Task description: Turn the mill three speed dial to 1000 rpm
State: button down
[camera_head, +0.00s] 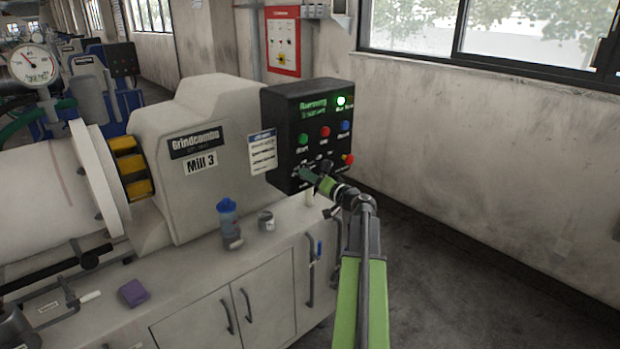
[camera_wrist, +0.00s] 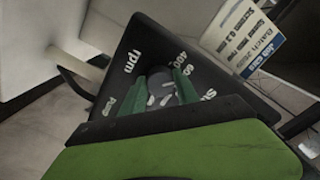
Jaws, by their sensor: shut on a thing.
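The panel carries a lit green lamp, several coloured buttons and green display text. My gripper (camera_head: 308,175) reaches the lower part of this panel from the right. In the wrist view my gripper's two green fingers (camera_wrist: 164,90) are shut on the round grey speed dial (camera_wrist: 161,88). The marking "rpm" (camera_wrist: 131,62) and a "400" mark show on the panel near it. Other scale marks are partly hidden, and I cannot tell the dial's setting.
A white cabinet (camera_head: 265,300) stands below the mill. A blue-capped bottle (camera_head: 228,222), a small grey cup (camera_head: 266,221) and a purple sponge-like block (camera_head: 133,293) are on its top. A pressure gauge (camera_head: 34,65) is at left. Floor to the right is clear.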

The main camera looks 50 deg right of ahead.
jog(key=shift+m, duration=8.9)
jog(key=c, duration=0.9)
grip_release()
jog(key=shift+r, duration=0.1)
